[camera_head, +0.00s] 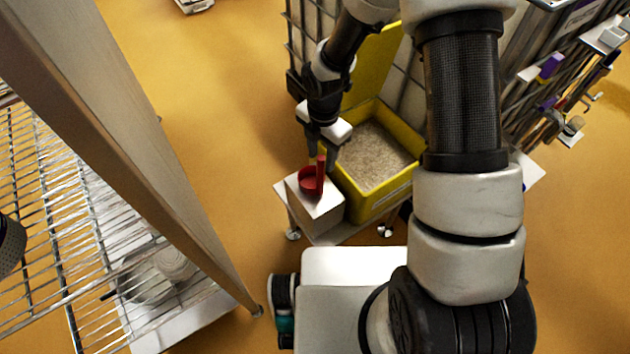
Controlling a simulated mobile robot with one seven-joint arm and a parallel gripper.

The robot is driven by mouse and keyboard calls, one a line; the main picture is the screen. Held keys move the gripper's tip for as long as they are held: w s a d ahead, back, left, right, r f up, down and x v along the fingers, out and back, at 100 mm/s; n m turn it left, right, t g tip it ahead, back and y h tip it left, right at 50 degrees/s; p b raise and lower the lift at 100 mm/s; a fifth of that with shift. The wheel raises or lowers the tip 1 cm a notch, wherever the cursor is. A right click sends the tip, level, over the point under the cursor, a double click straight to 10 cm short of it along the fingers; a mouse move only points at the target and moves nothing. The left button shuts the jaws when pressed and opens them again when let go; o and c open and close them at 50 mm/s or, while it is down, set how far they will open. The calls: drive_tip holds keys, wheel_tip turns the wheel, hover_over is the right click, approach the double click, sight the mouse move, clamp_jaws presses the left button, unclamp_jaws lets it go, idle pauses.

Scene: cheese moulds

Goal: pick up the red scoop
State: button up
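The red scoop (310,181) sits on top of a white box (318,208). Its round bowl is on the left and its handle (321,165) stands up on the right. My gripper (322,150) hangs from above, pointing down, just above and behind the scoop, with its fingertips near the handle's top. The fingers look apart, one on each side. Nothing shows between them, though the view is small, and whether a finger touches the handle cannot be told.
A yellow bin (368,215) of pale granular stuff stands right behind the scoop, its yellow lid raised. A wire shelf rack (60,220) with a wooden-looking post is at left. A rail with hung tools (548,68) is at right. The orange floor (215,110) between is clear.

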sight(321, 170)
drive_tip(key=shift+s+a+f+b, duration=0.1)
drive_tip(key=shift+f+b, duration=0.15)
drive_tip(key=shift+f, duration=1.3)
drive_tip(key=shift+s+f+b, duration=0.1)
drive_tip(key=shift+f+b, duration=0.1)
drive_tip(key=shift+f, duration=1.3)
drive_tip(key=shift+c, duration=0.5)
clamp_jaws()
